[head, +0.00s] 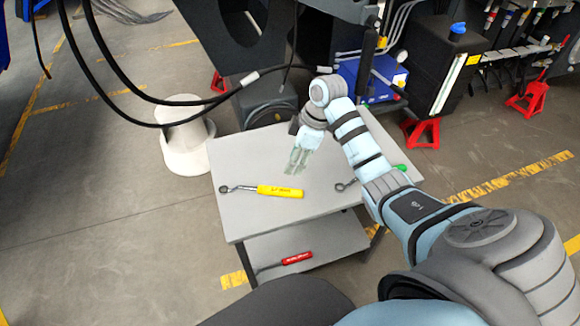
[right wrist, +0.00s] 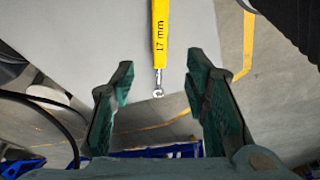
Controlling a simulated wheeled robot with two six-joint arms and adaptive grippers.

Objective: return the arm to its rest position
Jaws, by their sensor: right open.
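My right arm reaches in from the lower right in the head view. My right gripper (head: 293,168) hangs above the grey cart top (head: 245,220), with its greenish fingers pointing down. In the right wrist view the right gripper (right wrist: 160,82) has its fingers spread wide with nothing held between them. A yellow-handled wrench (head: 281,191) lies on the cart just in front of the fingers, apart from them as far as I can tell. A yellow handle marked 17 mm (right wrist: 160,32) shows beyond the fingertips in the wrist view. My left gripper is not in view.
A green-handled tool (head: 343,186) lies on the cart, partly hidden by my arm. A red-handled tool (head: 297,258) lies on the lower shelf. Black cables (head: 140,95) loop down at the left. A white round stand (head: 185,150) is beside the cart; red jack stands (head: 422,132) are behind it.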

